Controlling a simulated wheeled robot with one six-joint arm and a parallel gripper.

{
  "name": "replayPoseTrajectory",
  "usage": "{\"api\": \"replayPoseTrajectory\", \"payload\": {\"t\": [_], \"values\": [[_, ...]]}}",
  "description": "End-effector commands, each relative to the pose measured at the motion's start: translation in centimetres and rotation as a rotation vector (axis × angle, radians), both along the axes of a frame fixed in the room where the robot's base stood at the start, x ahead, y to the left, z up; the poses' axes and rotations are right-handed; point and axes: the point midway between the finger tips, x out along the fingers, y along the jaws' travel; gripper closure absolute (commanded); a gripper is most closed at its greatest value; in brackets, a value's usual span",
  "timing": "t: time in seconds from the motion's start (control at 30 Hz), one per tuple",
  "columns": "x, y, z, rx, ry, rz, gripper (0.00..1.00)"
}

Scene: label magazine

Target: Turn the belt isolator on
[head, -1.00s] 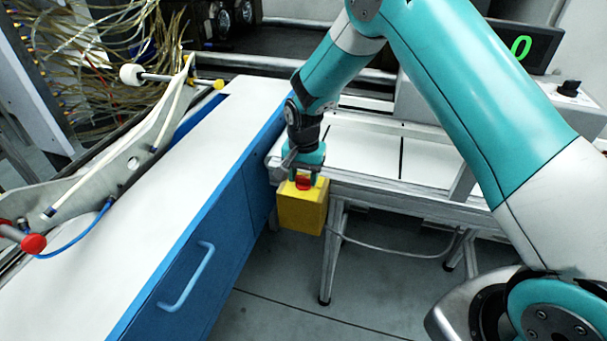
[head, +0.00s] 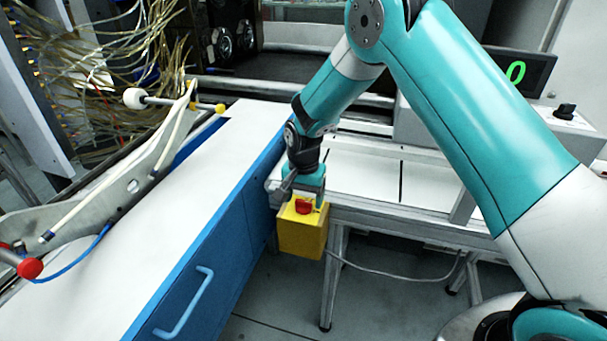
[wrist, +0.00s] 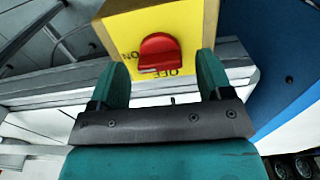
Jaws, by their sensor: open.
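The belt isolator is a yellow box (head: 301,236) with a red rotary knob (head: 304,206), hanging at the left end of the white bench. In the wrist view its yellow face (wrist: 197,24) shows ON and OFF lettering, upside down, beside the red knob (wrist: 158,50). The knob's lower edge lies beside the OFF mark; its exact setting is hard to tell. My gripper (head: 307,200) is at the knob, pointing down. In the wrist view my gripper (wrist: 163,68) is open, with one finger on each side of the knob and gaps between.
A blue cabinet with a white top (head: 160,215) stands close left of the isolator. The white bench (head: 365,170) lies behind and to the right. A grey cable (head: 400,266) runs from the box. A display with a green 0 (head: 515,72) stands at the back right.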

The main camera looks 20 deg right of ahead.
Motion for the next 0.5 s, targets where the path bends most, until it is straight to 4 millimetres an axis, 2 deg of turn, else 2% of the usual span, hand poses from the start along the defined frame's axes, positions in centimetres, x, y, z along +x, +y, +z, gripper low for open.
{"api": "replayPoseTrajectory", "payload": {"t": [0.17, 0.5], "values": [[0.1, 0.0, 3.4, 0.001, -0.007, 0.0, 0.28], [0.1, 0.0, 12.0, 0.001, -0.007, -0.001, 0.28]]}}
